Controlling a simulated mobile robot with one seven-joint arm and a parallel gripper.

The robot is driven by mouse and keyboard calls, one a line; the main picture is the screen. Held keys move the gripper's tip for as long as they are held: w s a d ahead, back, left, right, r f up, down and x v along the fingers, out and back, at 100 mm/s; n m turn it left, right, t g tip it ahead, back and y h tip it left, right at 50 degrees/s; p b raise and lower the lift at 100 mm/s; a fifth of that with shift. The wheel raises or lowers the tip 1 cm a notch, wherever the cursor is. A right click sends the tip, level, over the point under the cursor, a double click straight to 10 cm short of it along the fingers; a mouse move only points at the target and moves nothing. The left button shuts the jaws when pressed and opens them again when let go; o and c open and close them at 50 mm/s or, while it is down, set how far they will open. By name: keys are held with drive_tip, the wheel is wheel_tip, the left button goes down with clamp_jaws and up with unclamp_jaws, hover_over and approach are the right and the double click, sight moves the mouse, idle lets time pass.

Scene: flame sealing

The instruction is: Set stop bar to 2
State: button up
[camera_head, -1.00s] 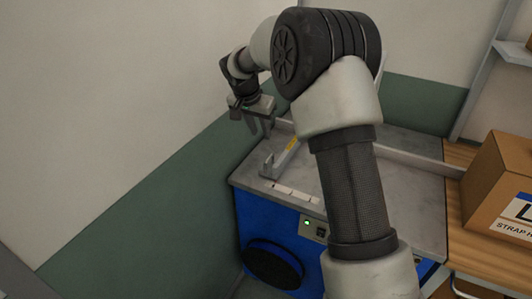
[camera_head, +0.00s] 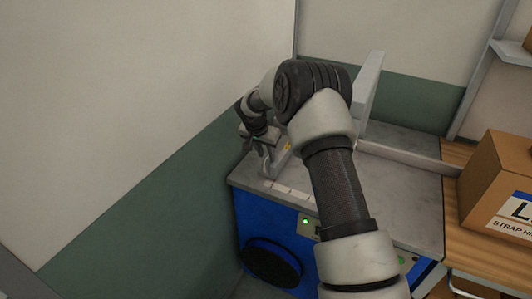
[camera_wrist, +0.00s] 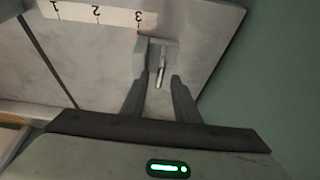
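The grey metal stop bar (camera_wrist: 140,55) shows in the wrist view as a U-shaped bracket with a bright pin inside. In the head view the stop bar (camera_head: 282,159) is at the tabletop's left corner, partly hidden by my gripper (camera_head: 264,160).
The blue machine (camera_head: 291,226) has a grey top (camera_head: 400,180) with a raised rail and an upright grey arch behind my arm. A wall stands close on the left. A cardboard box (camera_head: 497,185) is on the wooden table at right.

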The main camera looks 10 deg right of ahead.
clamp_jaws()
drive_tip(key=shift+s+d+f+b, duration=0.15)
drive_tip(key=shift+s+d+b, duration=0.05)
drive_tip(key=shift+d+b, duration=0.1)
drive_tip(key=s+d+b, duration=0.1)
drive_tip(key=s+d, duration=0.1)
drive_tip(key=s+d+b, duration=0.1)
drive_tip(key=s+d, duration=0.1)
drive_tip(key=d, duration=0.1)
drive_tip(key=shift+d+b, duration=0.1)
drive_tip(key=shift+b, duration=0.25)
drive_tip(key=shift+w, duration=0.1)
unclamp_jaws()
